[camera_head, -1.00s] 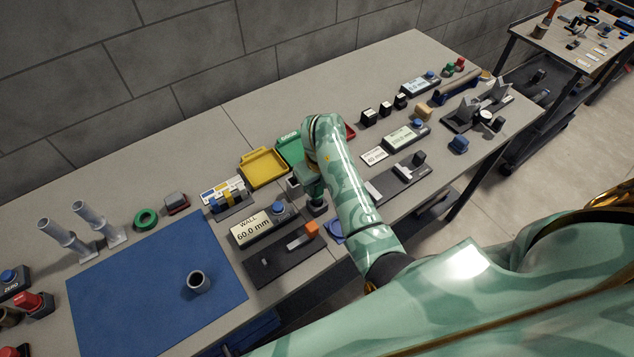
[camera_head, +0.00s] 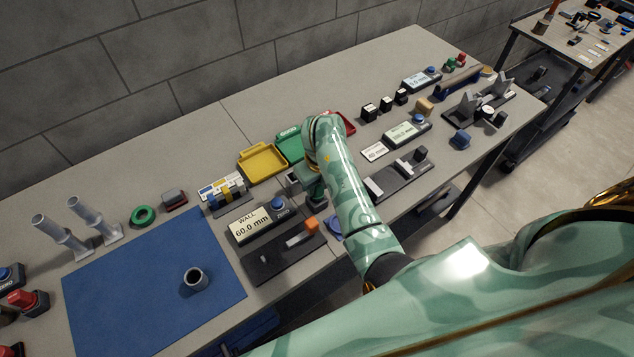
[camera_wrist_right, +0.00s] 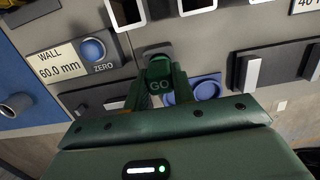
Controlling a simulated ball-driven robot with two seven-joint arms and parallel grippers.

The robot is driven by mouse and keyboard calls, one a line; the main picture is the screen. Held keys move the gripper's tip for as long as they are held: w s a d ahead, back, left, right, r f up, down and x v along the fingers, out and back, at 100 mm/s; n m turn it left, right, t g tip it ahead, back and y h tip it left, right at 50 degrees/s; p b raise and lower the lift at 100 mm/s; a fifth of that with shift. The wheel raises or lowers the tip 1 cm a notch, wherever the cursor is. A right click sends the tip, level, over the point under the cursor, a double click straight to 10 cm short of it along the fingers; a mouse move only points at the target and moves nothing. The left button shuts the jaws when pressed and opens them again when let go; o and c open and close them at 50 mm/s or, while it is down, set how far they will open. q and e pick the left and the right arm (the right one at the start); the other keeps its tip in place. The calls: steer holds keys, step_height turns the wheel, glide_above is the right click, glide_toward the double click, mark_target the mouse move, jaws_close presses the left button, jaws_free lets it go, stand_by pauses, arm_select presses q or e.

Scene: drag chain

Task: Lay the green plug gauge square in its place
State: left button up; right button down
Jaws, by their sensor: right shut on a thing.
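The green plug gauge (camera_wrist_right: 159,88), marked GO, is between the fingers of my right gripper (camera_wrist_right: 160,93) in the right wrist view. The gripper is shut on it. A dark grey block (camera_wrist_right: 157,53) shows just beyond the gauge; I cannot tell whether they touch. In the head view my right gripper (camera_head: 313,194) hangs over the table, right of the WALL 60.0 mm display, and my forearm hides most of it. The gauge cannot be made out there. Its place cannot be told for sure. My left gripper is not in view.
The WALL display (camera_head: 250,225) and a dark gauge bench (camera_head: 270,262) are left of the gripper. A blue round dish (camera_wrist_right: 206,88) lies close to its right. White-edged square hollow pieces (camera_wrist_right: 126,14) are beyond it. Yellow (camera_head: 262,162) and green (camera_head: 290,145) trays stand behind. The blue mat (camera_head: 150,285) has free room.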

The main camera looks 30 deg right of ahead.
steer(key=shift+a+f+b, duration=0.25)
steer(key=shift+f+b, duration=0.35)
steer(key=shift+f, duration=0.15)
stand_by(0.5)
steer(key=c, duration=1.1)
jaws_free()
